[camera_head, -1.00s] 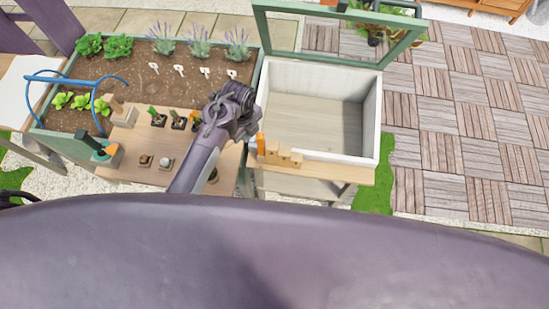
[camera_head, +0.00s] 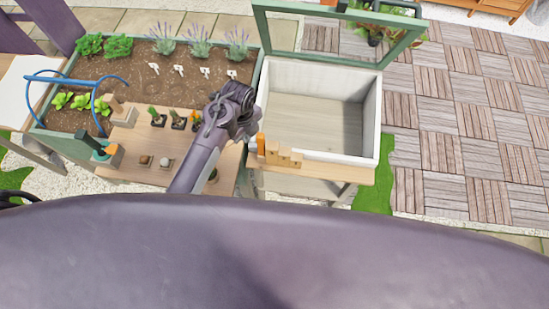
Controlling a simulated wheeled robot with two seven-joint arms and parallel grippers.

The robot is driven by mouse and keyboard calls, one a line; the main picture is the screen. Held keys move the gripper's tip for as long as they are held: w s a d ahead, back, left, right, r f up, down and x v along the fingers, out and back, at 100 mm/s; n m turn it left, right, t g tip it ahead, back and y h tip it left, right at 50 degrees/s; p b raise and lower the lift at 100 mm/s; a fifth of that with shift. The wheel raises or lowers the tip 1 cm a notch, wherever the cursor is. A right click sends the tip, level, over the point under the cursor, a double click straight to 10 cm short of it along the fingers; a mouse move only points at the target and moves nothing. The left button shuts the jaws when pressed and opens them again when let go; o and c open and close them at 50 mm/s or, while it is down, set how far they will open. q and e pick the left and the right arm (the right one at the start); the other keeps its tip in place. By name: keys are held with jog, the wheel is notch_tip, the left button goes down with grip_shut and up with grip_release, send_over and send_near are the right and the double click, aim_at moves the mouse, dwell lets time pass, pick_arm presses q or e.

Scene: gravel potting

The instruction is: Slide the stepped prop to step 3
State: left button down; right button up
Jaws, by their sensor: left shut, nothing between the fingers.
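The stepped prop (camera_head: 283,155) is a small light wooden block with steps. It sits on the wooden ledge (camera_head: 335,173) along the front of the white cold frame box (camera_head: 370,125). An orange upright piece (camera_head: 261,143) stands at its left end. My left gripper (camera_head: 250,128) is just left of the box's front left corner, above and left of the prop. It is shut and looks empty; its fingertips are partly hidden by its own wrist. I cannot tell whether it touches the orange piece. My right gripper is not in view.
The green-framed glass lid (camera_head: 325,60) stands open behind the box. A planter bed (camera_head: 140,80) with lavender and lettuces lies at left. The ledge right of the prop is clear.

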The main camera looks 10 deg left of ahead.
pick_arm(q)
jog(key=shift+d, duration=0.2)
dwell(0.4)
send_over(287, 151)
jog(key=d, duration=0.2)
jog(key=shift+s, duration=0.1)
dwell(3.4)
jog(key=shift+a+p, duration=0.65)
jog(key=shift+a, duration=0.3)
notch_tip(287, 151, up, 8)
dwell(0.4)
jog(key=shift+f, duration=0.1)
dwell(0.5)
